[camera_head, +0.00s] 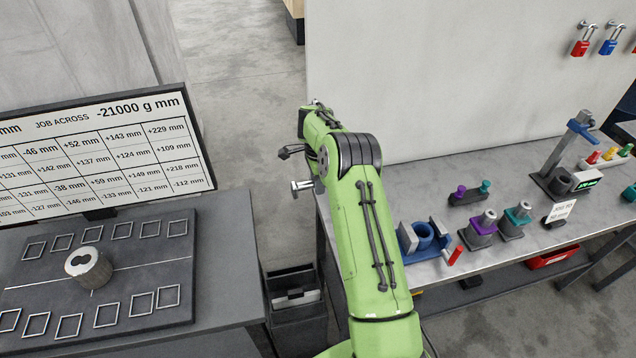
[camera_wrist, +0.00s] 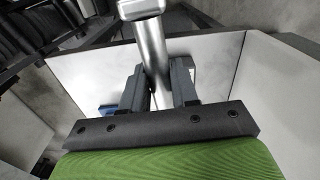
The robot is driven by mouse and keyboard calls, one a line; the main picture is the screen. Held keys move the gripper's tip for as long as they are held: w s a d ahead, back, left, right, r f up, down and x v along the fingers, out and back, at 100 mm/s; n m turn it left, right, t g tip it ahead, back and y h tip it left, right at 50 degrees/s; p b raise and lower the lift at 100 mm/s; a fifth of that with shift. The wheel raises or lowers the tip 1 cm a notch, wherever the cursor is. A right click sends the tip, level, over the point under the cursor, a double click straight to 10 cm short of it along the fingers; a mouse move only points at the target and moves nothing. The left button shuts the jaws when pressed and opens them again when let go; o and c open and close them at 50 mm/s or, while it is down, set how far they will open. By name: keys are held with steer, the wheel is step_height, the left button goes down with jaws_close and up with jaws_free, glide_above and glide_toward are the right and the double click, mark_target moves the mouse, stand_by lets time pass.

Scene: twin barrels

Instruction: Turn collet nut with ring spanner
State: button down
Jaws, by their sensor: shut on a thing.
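My gripper (camera_wrist: 160,80) is shut on a silver metal tool (camera_wrist: 152,45), whose shaft stands between the two dark fingers in the wrist view. The tool has a wider head at its far end, cut off by the top edge; I cannot tell whether it is the ring spanner. In the head view a silver piece (camera_head: 303,186) shows left of my green arm, over the gap between the benches. My arm hides much of the gripper there. I cannot pick out the collet nut for certain. Metal-topped purple (camera_head: 482,230) and teal (camera_head: 515,220) fixtures stand on the right bench.
A blue holder (camera_head: 424,237) and a red handle (camera_head: 455,256) are near the right bench's front edge. A post stand (camera_head: 568,150) stands farther right. The left bench has a metal cylinder (camera_head: 88,268) on a dark plate, with a screen (camera_head: 100,150) behind. Floor shows between the benches.

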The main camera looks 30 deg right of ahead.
steer(key=shift+r+p, duration=0.85)
steer(key=shift+r, duration=0.55)
